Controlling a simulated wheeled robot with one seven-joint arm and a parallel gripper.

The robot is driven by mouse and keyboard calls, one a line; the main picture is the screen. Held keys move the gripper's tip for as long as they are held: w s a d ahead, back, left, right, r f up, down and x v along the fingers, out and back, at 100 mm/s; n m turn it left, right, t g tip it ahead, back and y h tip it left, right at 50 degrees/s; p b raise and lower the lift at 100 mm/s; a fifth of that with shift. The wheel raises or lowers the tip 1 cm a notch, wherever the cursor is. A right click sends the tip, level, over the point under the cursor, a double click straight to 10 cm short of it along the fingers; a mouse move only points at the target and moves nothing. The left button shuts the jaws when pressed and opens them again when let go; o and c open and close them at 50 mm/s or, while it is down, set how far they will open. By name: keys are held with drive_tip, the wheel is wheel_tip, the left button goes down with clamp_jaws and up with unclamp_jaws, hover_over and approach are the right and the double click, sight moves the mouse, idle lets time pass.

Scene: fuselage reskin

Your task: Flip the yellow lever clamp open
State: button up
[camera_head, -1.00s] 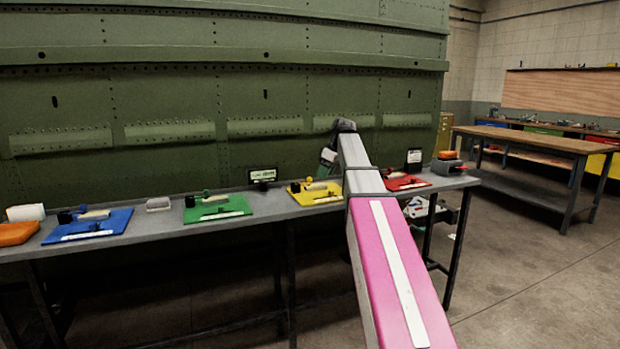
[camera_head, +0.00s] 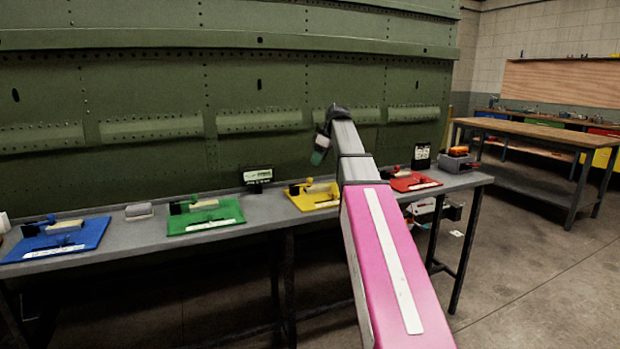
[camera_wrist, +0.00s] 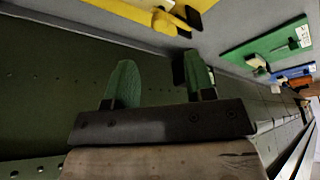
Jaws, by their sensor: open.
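The yellow lever clamp (camera_head: 308,188) sits on a yellow plate (camera_head: 326,204) on the grey bench. Its black part and its light-coloured block also show there. In the wrist view the yellow clamp (camera_wrist: 164,20) is at the top, partly cut off by the frame edge, on its yellow plate (camera_wrist: 115,9). My gripper (camera_head: 319,150) is above and behind the bench, close to the green fuselage panel, apart from the clamp. In the wrist view my gripper (camera_wrist: 158,82) has its two green fingers spread, with nothing between them.
A green plate (camera_head: 228,213) and a blue plate (camera_head: 90,240) with clamps lie to the left, a red plate (camera_head: 428,183) to the right. A small black sign (camera_head: 257,175) stands on the bench (camera_head: 262,217). The fuselage wall (camera_head: 225,85) rises behind.

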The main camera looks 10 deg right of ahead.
drive_tip(key=x, duration=0.9)
drive_tip(key=shift+f, duration=0.1)
clamp_jaws()
